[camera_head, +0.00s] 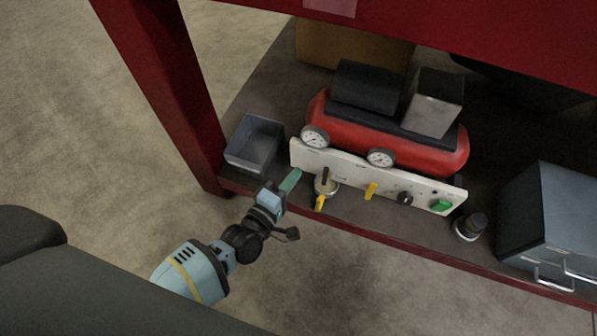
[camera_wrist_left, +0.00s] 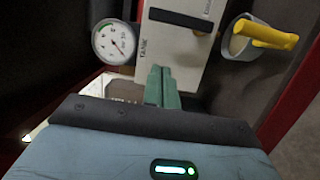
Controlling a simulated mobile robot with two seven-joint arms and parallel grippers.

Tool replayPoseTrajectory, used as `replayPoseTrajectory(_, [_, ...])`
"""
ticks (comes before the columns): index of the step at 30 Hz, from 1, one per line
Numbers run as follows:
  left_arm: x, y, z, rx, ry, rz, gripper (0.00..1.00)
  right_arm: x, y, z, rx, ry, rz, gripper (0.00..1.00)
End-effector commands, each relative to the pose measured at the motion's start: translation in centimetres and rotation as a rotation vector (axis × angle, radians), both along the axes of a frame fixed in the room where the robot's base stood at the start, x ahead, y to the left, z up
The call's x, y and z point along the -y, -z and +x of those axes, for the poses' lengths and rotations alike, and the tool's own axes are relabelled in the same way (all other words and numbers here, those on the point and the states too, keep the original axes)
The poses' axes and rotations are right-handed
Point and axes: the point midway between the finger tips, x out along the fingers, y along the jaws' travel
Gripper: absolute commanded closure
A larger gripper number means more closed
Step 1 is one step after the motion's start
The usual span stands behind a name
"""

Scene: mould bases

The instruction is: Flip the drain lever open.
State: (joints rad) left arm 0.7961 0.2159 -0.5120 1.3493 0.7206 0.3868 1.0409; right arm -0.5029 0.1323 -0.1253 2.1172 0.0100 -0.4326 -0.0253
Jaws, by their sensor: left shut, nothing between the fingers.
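A white panel (camera_head: 345,170) runs along the front of the red compressor (camera_head: 395,142). Near its left end is a dark lever (camera_head: 325,175), which shows as a black bar between two small labels in the left wrist view (camera_wrist_left: 180,19). I cannot tell for certain which is the drain lever. My left gripper (camera_head: 291,181), with green fingers (camera_wrist_left: 162,87), is shut and empty by the panel's left end, apart from both levers. My right gripper is out of view.
A grey open bin (camera_head: 255,143) stands left of the panel. Further right on the panel are another yellow handle (camera_head: 371,190), a black knob (camera_head: 405,198) and a green switch (camera_head: 441,205). A red table leg (camera_head: 172,85) and the overhead red beam (camera_head: 480,32) bound the space.

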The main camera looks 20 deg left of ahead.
Motion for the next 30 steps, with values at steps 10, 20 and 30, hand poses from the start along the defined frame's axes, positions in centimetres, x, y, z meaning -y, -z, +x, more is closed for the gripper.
replayPoseTrajectory(10, [-1.8,-0.2,-6.4,-0.001,0.001,0.002,1.00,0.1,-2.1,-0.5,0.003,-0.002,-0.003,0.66])
replayPoseTrajectory(20, [-2.3,-0.1,-8.1,0.000,0.000,0.000,1.00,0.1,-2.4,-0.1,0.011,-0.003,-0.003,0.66])
replayPoseTrajectory(30, [-2.3,-0.3,-8.1,0.001,0.000,0.001,1.00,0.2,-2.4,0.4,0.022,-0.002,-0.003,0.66])
